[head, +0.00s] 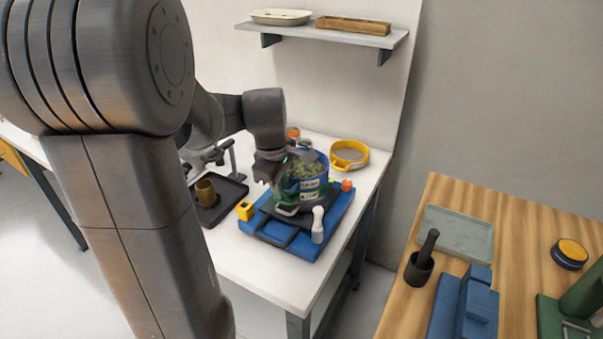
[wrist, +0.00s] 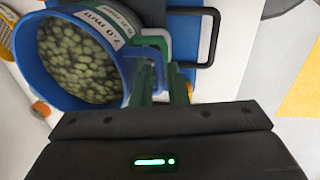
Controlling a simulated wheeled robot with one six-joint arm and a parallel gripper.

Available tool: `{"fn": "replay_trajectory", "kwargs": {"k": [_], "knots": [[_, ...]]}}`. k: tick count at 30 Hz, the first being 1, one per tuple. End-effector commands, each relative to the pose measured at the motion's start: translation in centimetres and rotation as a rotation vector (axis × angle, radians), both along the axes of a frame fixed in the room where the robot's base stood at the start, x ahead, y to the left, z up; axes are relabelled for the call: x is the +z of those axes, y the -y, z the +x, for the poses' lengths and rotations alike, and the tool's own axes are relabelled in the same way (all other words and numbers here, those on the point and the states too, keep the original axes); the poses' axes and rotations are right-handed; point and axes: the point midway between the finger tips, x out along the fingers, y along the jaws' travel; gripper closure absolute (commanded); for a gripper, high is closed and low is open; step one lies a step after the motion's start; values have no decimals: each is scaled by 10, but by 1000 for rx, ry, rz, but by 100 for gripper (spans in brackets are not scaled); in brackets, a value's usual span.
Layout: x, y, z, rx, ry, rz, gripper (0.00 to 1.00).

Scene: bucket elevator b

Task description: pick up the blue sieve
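The blue sieve (head: 322,168) holds green pellets and carries a white size label. In the head view it stands on a blue machine (head: 340,212) with a black top. The wrist view shows its round blue wall (wrist: 35,62) and a blue handle loop at its side. My gripper (head: 284,178) is at the sieve's near left side in the head view, partly hidden by my arm. In the wrist view my gripper's dark green fingers (wrist: 163,80) are at the handle, one on each side of it. Whether they press on it is not clear.
A yellow sieve (head: 362,161) stands behind to the right. A black tray (head: 232,190) with a brown cup is at left. A yellow block (head: 245,211) and a white lever (head: 318,228) are close in front. A shelf (head: 300,32) hangs above; a wooden table (head: 395,322) is at right.

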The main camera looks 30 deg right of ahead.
Motion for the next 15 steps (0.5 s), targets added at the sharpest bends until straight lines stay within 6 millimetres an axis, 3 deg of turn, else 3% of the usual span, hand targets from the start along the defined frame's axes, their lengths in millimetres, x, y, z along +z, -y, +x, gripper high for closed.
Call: {"fn": "replay_trajectory", "kwargs": {"k": [11,15], "knots": [[1,0,0,0,1,0,100],[13,1,1,0,4,-3,100]]}}
